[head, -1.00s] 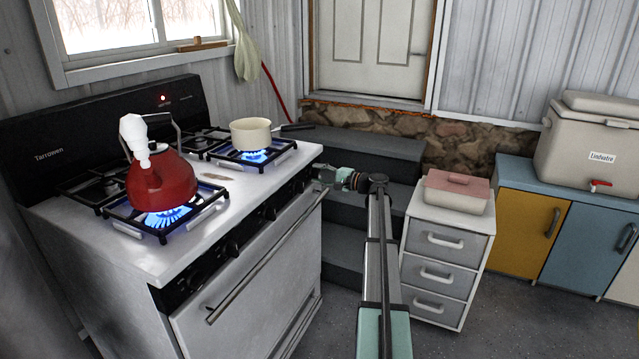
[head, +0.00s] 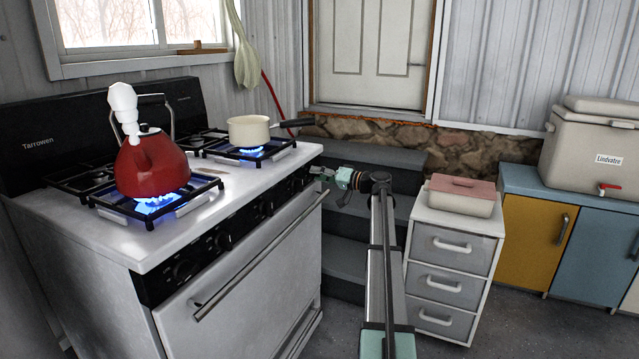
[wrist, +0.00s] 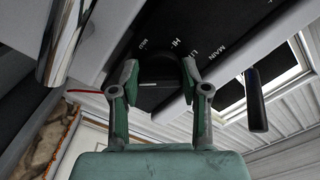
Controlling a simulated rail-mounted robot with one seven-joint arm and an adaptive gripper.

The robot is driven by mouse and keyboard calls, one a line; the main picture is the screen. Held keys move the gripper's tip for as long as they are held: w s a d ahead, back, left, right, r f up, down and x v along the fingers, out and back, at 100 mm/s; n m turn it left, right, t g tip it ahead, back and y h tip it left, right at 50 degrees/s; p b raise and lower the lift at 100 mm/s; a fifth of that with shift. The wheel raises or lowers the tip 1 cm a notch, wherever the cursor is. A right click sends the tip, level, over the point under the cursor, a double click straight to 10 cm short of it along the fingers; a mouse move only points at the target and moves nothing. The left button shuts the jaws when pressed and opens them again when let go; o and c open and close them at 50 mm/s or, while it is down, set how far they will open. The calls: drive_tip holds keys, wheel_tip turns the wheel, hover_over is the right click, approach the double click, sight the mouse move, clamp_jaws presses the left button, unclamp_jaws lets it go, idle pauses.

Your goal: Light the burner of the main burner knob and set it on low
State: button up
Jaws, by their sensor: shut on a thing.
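The white stove (head: 250,190) stands at left in the head view, with a row of black knobs (head: 222,240) along its front panel. My gripper (head: 324,174) is at the right end of that panel. In the wrist view my gripper (wrist: 160,80) has its fingers closed on the two sides of a black round knob, the main burner knob (wrist: 160,68). Printed marks MAIN, LITE, HI and MED show by it; the pointer setting is not clear. A blue flame (head: 251,152) burns under a cream saucepan (head: 249,131). Another flame (head: 155,204) burns under the red kettle (head: 152,165).
The oven's bar handle (head: 255,260) runs below the knobs, close to my gripper. Dark steps (head: 350,262) lie behind my arm. A white drawer unit (head: 452,270) with a pink-lidded box (head: 461,195) stands to the right. Bare floor shows at the lower right.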

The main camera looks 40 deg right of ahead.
drive_tip(key=shift+w+n+b, duration=0.1)
drive_tip(key=shift+n+b, duration=0.45)
drive_tip(key=shift+n, duration=0.25)
drive_tip(key=o, duration=1.1)
drive_tip(key=shift+o, duration=0.2)
drive_tip(key=v, duration=1.2)
